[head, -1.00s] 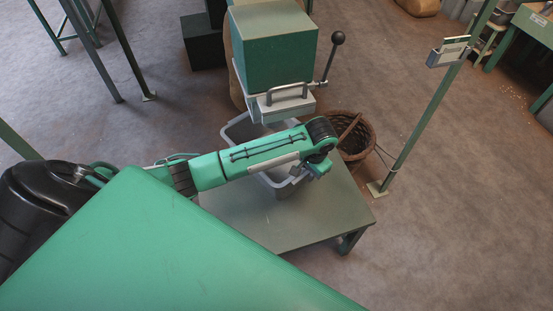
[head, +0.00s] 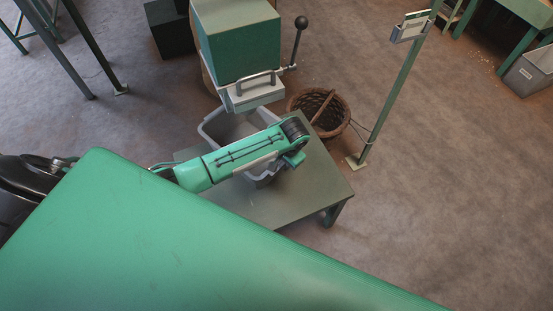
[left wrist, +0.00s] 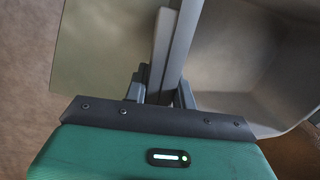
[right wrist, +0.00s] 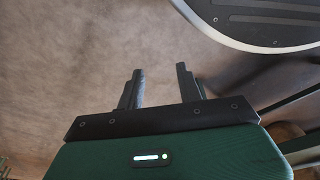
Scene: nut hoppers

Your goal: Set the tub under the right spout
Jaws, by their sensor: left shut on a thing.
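The grey tub (head: 211,132) is on the low green table (head: 310,190), below and in front of the spout (head: 253,94) of a green hopper. My left forearm crosses over it and hides much of its middle. My left gripper (left wrist: 160,92) is shut on the tub's rim; in the left wrist view the tub's wall (left wrist: 235,60) runs up from between the fingers. Whether the tub touches the tabletop is hard to tell. My right gripper (right wrist: 161,86) is open and empty over bare floor in the right wrist view, outside the head view.
The green hopper (head: 238,45) has a lever with a black knob (head: 301,23) on its right. A wicker basket (head: 334,112) stands on the floor behind the table. A green post (head: 390,95) with a small sign box rises to the right.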

